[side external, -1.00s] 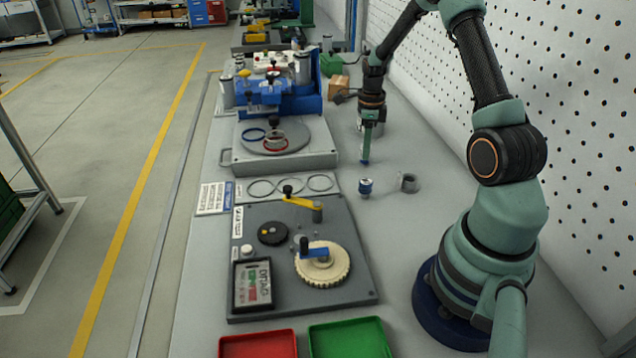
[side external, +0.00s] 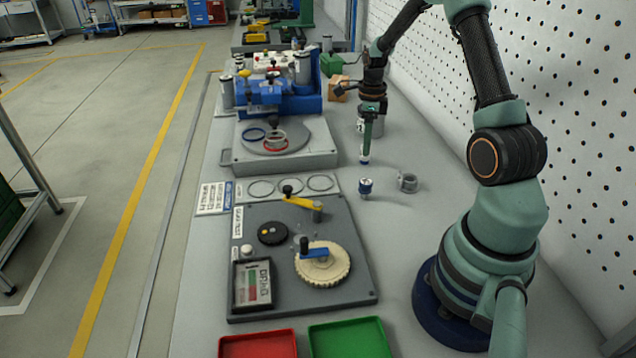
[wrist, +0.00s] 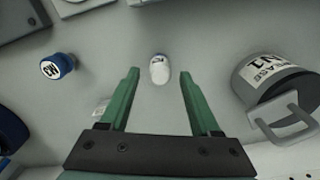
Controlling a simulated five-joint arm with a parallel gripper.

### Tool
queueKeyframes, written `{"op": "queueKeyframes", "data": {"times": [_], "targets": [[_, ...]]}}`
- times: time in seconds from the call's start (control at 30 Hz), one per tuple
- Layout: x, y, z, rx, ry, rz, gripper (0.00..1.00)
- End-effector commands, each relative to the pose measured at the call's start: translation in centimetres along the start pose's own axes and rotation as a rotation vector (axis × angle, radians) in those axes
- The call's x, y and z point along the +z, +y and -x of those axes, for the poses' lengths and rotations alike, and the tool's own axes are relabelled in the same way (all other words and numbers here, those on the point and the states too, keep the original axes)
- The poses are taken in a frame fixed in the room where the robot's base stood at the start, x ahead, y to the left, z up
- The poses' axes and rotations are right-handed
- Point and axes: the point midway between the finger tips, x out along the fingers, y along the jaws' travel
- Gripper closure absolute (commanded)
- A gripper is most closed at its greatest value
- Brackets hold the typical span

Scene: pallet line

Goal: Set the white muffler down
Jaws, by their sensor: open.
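The white muffler (wrist: 159,70) is a small white cylinder with dark marking on its end, seen from above between my spread fingers. In the side view it stands on the grey bench (side external: 364,159), just under my fingertips. My gripper (wrist: 158,80) is open, with bare space between the muffler and each green finger. In the side view my gripper (side external: 367,142) points down over the bench.
A labelled grey canister with a handle (wrist: 275,82) stands close to my right finger. The gear plate (side external: 350,255) lies in front.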

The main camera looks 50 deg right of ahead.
Motion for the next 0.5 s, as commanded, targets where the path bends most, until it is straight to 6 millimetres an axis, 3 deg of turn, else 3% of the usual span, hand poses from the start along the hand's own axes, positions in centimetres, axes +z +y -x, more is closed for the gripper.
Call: {"op": "queueKeyframes", "data": {"times": [0.3, 0.5], "targets": [[0.0, -0.1, 6.7, -0.005, -0.002, 0.000, 0.36], [0.0, -0.1, 9.2, -0.002, -0.001, 0.000, 0.36]]}}
